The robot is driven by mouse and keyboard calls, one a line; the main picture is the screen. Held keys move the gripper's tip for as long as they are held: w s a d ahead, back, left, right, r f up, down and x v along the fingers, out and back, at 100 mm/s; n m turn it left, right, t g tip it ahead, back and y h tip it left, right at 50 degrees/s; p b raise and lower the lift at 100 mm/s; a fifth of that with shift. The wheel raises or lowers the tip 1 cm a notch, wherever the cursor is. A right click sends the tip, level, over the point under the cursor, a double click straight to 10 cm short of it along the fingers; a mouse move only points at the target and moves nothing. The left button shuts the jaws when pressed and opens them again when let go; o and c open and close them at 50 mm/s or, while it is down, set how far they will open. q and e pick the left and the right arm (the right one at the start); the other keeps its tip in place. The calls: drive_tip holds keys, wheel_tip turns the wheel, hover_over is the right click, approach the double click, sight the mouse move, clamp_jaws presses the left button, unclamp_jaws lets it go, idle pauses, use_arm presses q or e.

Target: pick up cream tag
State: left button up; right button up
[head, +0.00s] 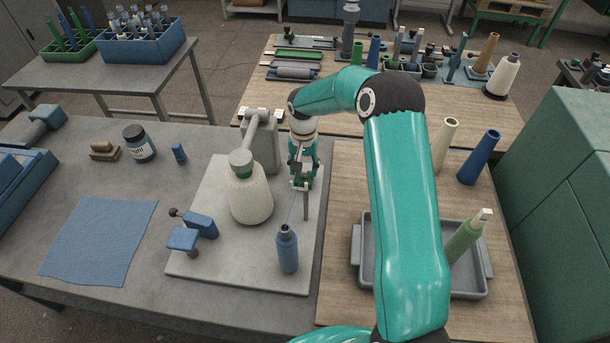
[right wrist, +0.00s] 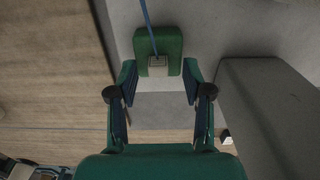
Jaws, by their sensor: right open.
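I cannot tell which one is the task's cream tag. One pale block shows in the right wrist view (right wrist: 226,138), low and outside the right finger. My right gripper (head: 301,167) is over the winder's grey base, right of the grey post. In the wrist view its jaws (right wrist: 158,94) are apart, with nothing between them. Just beyond the fingertips is a green part with a beige block (right wrist: 158,66). My left gripper is out of view.
The grey post (head: 262,143) stands close beside my right gripper. A cream cone (head: 250,198) and a blue bottle (head: 288,250) stand on the base. A blue thread runs up to the green part. A grey tray (head: 366,275) lies at right, partly behind my arm.

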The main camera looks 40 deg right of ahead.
drive_tip(key=c, duration=0.8)
drive_tip(key=shift+r, duration=0.1)
drive_tip(key=shift+r+p, duration=3.25)
drive_tip(key=shift+r, duration=8.25)
drive_tip(key=shift+f, duration=0.1)
